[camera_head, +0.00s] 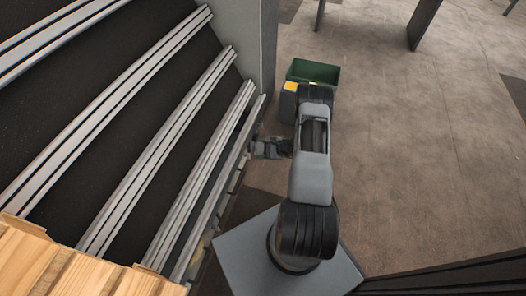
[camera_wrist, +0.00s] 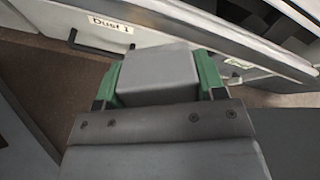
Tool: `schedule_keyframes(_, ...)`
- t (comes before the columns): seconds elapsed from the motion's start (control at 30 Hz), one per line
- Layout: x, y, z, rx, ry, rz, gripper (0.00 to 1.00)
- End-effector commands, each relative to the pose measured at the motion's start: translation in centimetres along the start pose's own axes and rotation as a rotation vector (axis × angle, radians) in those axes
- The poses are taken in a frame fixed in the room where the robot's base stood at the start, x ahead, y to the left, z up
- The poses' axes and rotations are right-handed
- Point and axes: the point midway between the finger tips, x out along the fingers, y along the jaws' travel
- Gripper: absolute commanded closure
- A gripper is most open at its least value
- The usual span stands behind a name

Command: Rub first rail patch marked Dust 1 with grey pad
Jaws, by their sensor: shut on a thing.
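In the wrist view the grey pad (camera_wrist: 157,76) is a block held between the green fingers of my gripper (camera_wrist: 157,88). The label "Dust 1" (camera_wrist: 111,23) shows upside down on the pale face of the rail (camera_wrist: 170,32), just beyond the pad and to its left. I cannot tell whether the pad touches the rail. No dust patch can be made out. In the head view my gripper (camera_head: 262,148) is at the right side of the conveyor's outer rail (camera_head: 222,185), small and partly dark.
A grey post (camera_head: 253,40) stands behind my gripper. A green bin (camera_head: 318,72) is beyond my arm. Open floor (camera_head: 430,150) lies to the right.

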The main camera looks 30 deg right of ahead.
Motion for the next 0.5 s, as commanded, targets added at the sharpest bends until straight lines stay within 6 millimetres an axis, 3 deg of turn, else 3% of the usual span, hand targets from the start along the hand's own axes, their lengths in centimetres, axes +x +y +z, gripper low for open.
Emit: schedule_keyframes(0.5, 4.5, 0.1, -0.1, -0.001, -0.001, 0.000, 0.64)
